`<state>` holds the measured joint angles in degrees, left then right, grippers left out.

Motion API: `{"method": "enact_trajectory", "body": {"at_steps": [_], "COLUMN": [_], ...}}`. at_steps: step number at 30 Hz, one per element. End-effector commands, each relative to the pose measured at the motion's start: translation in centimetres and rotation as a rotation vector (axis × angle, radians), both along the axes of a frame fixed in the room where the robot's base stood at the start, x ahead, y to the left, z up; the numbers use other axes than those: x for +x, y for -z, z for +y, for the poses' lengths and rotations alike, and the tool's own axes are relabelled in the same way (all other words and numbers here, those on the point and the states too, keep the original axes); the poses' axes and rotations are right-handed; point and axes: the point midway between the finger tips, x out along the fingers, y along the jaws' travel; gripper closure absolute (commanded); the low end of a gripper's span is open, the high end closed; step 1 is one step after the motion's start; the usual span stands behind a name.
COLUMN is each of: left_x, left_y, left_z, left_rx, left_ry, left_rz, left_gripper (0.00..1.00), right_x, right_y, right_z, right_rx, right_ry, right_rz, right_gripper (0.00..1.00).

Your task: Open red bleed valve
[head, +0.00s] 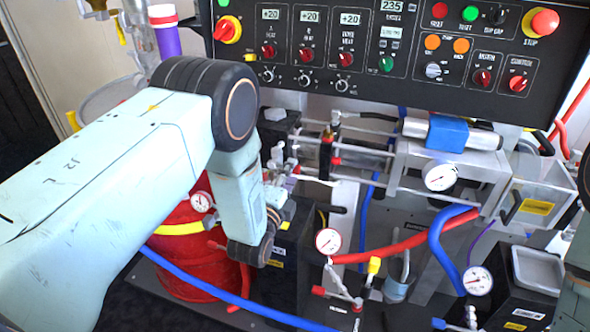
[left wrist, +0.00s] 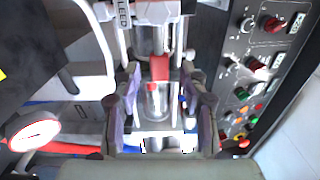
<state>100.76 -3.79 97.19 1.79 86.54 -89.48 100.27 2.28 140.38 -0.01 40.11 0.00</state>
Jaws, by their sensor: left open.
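My left gripper (head: 287,208) is beside the pump unit in the head view, partly hidden by my own wrist. In the left wrist view its two fingers (left wrist: 165,108) stand apart, with a red part (left wrist: 160,68) on a clear cylinder showing between and beyond them. I cannot tell whether they touch anything. Small red handles show in the head view: one by the pump rods (head: 336,161) and one on the lower fittings (head: 318,290). I cannot tell which is the bleed valve. My right gripper is not in view.
A black control panel (head: 400,92) with knobs and buttons spans the top. A red drum (head: 185,265) stands behind my left arm. Pressure gauges (head: 329,241), red hoses (head: 400,245) and blue hoses (head: 440,250) crowd the machine.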

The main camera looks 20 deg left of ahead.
Motion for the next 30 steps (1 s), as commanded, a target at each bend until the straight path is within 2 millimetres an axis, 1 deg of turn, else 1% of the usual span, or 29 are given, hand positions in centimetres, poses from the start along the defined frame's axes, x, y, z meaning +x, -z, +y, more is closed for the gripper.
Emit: {"method": "enact_trajectory", "body": {"at_steps": [1, 3, 7, 12, 18, 30], "left_x": [0.8, 1.6, 2.7, 3.3, 3.3, 3.2], "left_y": [0.0, 0.1, 0.1, 0.1, 0.0, 0.1], "left_z": [-0.1, -0.2, -0.3, -0.4, -0.4, -0.4], "left_rx": [0.000, 0.000, -0.001, -0.001, -0.001, -0.001], "left_ry": [0.000, 0.000, 0.000, 0.001, 0.001, 0.000], "left_rz": [-0.002, -0.001, 0.000, 0.002, 0.002, 0.002], "left_gripper": [0.57, 0.57, 0.57, 0.57, 0.57, 0.91], "right_x": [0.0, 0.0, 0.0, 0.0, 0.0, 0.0], "right_y": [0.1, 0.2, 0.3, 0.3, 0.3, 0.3], "right_z": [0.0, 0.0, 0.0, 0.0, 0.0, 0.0], "right_rx": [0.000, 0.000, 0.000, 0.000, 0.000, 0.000], "right_ry": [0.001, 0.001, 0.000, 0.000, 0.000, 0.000], "right_rz": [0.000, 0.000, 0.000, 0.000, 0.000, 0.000], "right_gripper": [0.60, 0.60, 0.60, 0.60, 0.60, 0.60]}}
